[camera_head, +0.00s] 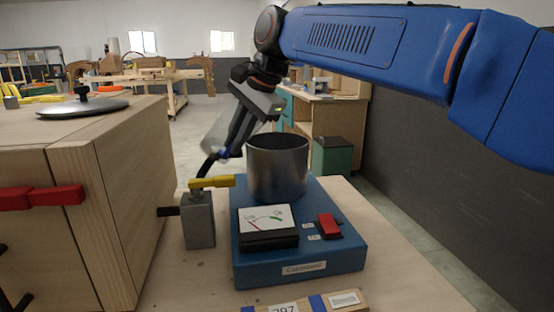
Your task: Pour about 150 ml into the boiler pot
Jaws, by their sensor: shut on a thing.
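The boiler pot (277,168) is a grey metal cylinder, upright and open at the top. It stands on the back of a blue base unit (348,256) with a dial and a red switch. My gripper (214,158) is left of the pot and behind the yellow-handled valve, pointing down and left. It is shut on a pale, see-through vessel (214,134), which shows only faintly behind the dark fingers. Its tilt and any liquid in it cannot be made out. The inside bottom of the pot is hidden.
A grey valve block (199,222) with a yellow handle stands left of the base unit. A large wooden box (130,200) with a grey lid (83,107) and red handle fills the left. A label strip lies in front. The bench is clear right of the unit.

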